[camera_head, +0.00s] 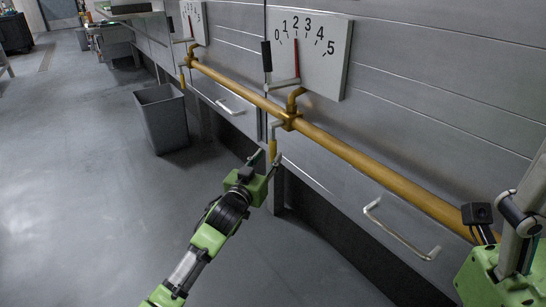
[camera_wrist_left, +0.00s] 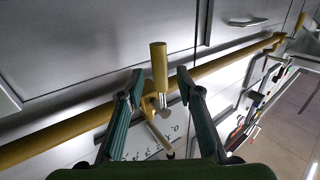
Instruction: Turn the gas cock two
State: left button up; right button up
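A gas cock with a yellow handle (camera_head: 272,150) hangs below the thick yellow pipe (camera_head: 375,172) on the steel front. In the left wrist view, the yellow handle (camera_wrist_left: 159,68) stands between the tips of two spread fingers, with a gap on each side. My left gripper (camera_head: 266,160) is open around the handle, and no grip on it shows. Above the cock is a white dial plate (camera_head: 335,68) numbered 0 to 5, with a red needle (camera_head: 296,54) pointing near 2. A black-handled lever (camera_head: 266,56) stands at the plate's left edge.
A second dial plate (camera_head: 194,22) and cock (camera_head: 182,77) are farther along the pipe. A grey bin (camera_head: 163,117) stands on the floor to the left. Drawer handles (camera_head: 400,232) stick out from the steel front. Part of my right arm (camera_head: 500,280) shows at lower right.

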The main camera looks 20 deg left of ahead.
aim_at(271, 153)
pick_arm(q)
jog(key=shift+w+d+b, duration=0.15)
jog(key=shift+w+b, duration=0.7)
jog(key=shift+w, duration=1.45)
grip_shut()
